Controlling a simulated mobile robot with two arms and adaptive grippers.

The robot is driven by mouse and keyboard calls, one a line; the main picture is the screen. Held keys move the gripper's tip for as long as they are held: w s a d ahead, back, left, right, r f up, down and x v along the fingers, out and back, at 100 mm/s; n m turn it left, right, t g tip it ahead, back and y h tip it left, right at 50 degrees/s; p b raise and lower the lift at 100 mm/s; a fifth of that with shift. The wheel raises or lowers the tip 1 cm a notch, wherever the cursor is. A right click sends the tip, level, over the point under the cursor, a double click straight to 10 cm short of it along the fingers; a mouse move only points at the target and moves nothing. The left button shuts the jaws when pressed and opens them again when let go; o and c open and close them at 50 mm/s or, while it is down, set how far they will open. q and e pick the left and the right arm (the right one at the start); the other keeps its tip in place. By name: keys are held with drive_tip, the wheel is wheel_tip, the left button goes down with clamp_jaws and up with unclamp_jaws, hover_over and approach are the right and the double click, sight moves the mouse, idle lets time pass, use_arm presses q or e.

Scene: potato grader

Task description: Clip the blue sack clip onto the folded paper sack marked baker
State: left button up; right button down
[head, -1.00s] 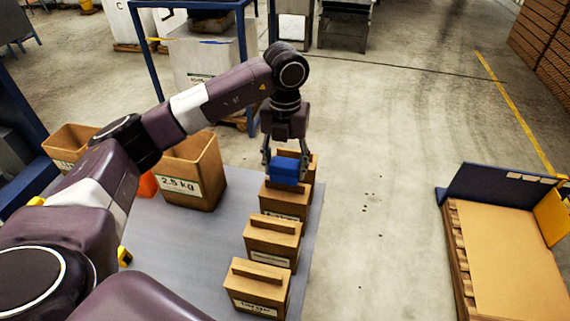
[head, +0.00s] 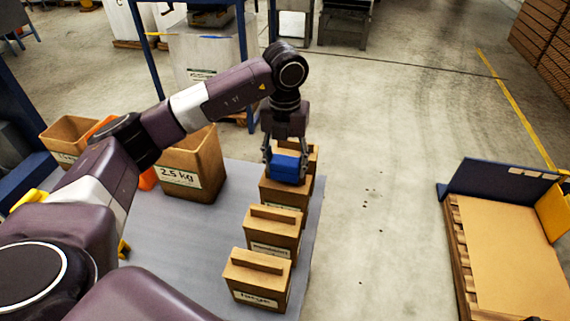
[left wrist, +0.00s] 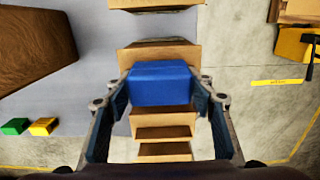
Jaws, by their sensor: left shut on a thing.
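My left gripper (head: 287,160) is shut on the blue sack clip (head: 288,169) and holds it over the row of folded paper sacks. In the head view the clip overlaps the top of the second sack from the back (head: 284,193); I cannot tell whether it touches it. In the left wrist view the clip (left wrist: 160,84) sits between the fingers, with a sack (left wrist: 130,57) partly hidden by it. The sack labels are too small or blurred to find the word baker. My right gripper is not in view.
Other sacks stand in the row: the front sack (head: 256,280), another behind it (head: 271,234), and a back one (head: 312,156) partly hidden. A 2.5 kg box (head: 190,165) stands to the left. Green (left wrist: 15,126) and yellow (left wrist: 42,126) blocks lie on the table.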

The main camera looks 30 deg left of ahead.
use_arm(q)
drive_tip(key=shift+s+d+f, duration=0.15)
drive_tip(key=shift+s+f, duration=0.15)
drive_tip(key=shift+f, duration=0.35)
drive_tip(key=o, duration=1.1)
drive_tip(key=shift+w, duration=0.1)
drive_tip(key=shift+o, duration=0.4)
drive_tip(key=shift+w+f, duration=0.1)
drive_tip(key=shift+w, duration=0.1)
wheel_tip(320, 180, up, 12)
drive_tip(key=shift+r, duration=0.25)
